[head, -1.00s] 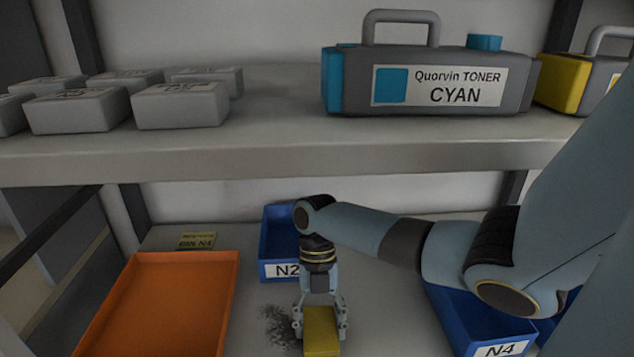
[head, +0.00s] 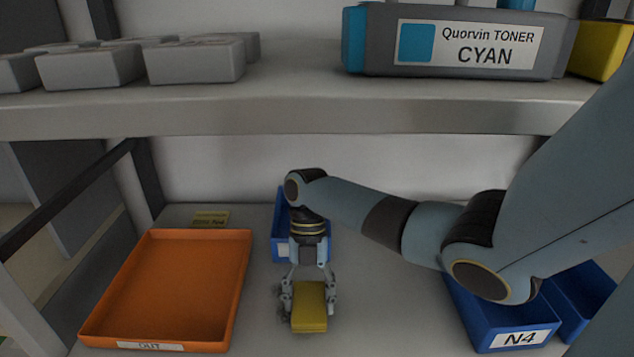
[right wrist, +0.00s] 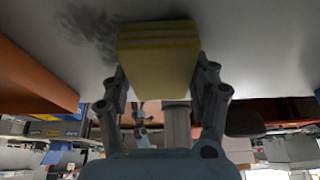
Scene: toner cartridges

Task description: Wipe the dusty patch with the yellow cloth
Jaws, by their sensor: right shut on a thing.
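The yellow cloth (head: 310,311) is a folded, block-like pad on the lower shelf, right of the orange tray. My right gripper (head: 309,298) points down, shut on the cloth with a finger on each side. It also holds the cloth (right wrist: 158,50) in the right wrist view. The dusty patch (right wrist: 92,32) is a dark grey speckled smudge beside the cloth there. In the head view, cloth and gripper hide most of the patch. I cannot tell whether the cloth touches the shelf. My left gripper is not in the head view.
The orange tray (head: 244,290), labelled OUT, stands close on the left. A blue bin (head: 283,235) stands behind my gripper, and the blue N4 bin (head: 512,340) is at right. The upper shelf (head: 300,118) overhangs, bearing grey boxes and the cyan toner (head: 560,45).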

